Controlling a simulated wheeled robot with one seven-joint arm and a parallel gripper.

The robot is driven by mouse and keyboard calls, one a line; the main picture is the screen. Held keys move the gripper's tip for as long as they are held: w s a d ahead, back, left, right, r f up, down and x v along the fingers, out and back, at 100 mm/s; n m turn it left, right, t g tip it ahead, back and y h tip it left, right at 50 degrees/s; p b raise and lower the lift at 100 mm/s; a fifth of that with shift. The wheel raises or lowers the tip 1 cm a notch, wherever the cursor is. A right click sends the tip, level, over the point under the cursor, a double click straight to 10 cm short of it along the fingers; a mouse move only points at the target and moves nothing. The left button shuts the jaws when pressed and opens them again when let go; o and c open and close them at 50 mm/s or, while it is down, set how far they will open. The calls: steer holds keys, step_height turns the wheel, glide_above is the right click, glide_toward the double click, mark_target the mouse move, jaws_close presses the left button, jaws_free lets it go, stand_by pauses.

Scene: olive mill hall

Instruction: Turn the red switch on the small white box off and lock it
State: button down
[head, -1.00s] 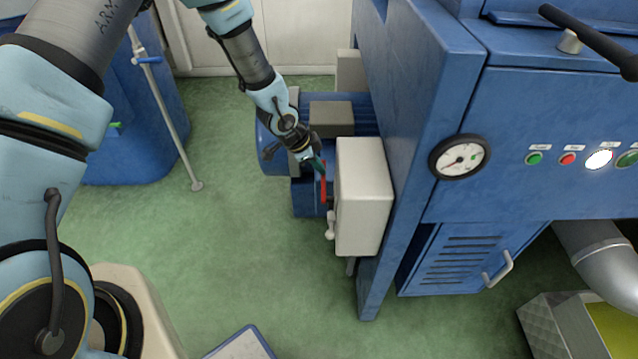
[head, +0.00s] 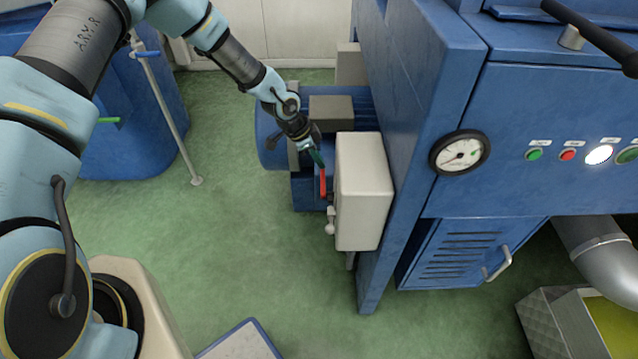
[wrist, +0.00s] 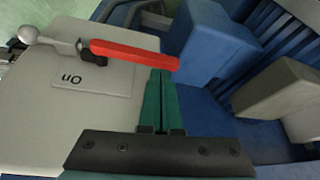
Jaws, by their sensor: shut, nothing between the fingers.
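The small white box (head: 364,195) is fixed beside the blue machine's left side post. Its red switch (head: 323,182) is a long lever on the box's left face, hanging down in the head view. In the wrist view the red lever (wrist: 135,54) lies across the box face (wrist: 60,110), beside a plate marked "on" (wrist: 72,79). My gripper (head: 318,160) is shut and empty at the lever's free end. In the wrist view its green fingertips (wrist: 161,72) meet the lever's edge; I cannot tell whether they touch. No lock can be made out clearly.
A blue motor with a grey block (head: 331,109) stands behind. The green floor (head: 235,230) left of the box is open.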

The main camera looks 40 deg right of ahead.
steer(key=shift+w+d+f+b, duration=0.15)
steer(key=shift+w+f+b, duration=0.05)
steer(key=shift+f+b, duration=0.4)
steer(key=shift+w+d+f+b, duration=0.1)
steer(key=shift+w+f+b, duration=0.1)
steer(key=shift+f+b, duration=0.35)
steer(key=shift+s+a+f+b, duration=0.1)
steer(key=shift+a+f+b, duration=0.05)
steer(key=shift+f+b, duration=0.2)
steer(key=shift+r, duration=0.15)
steer(key=w+d+r, duration=0.2)
steer(key=w+r, duration=0.7)
steer(key=shift+d+r+b, duration=0.3)
steer(key=shift+d+r, duration=0.05)
steer(key=shift+r, duration=0.05)
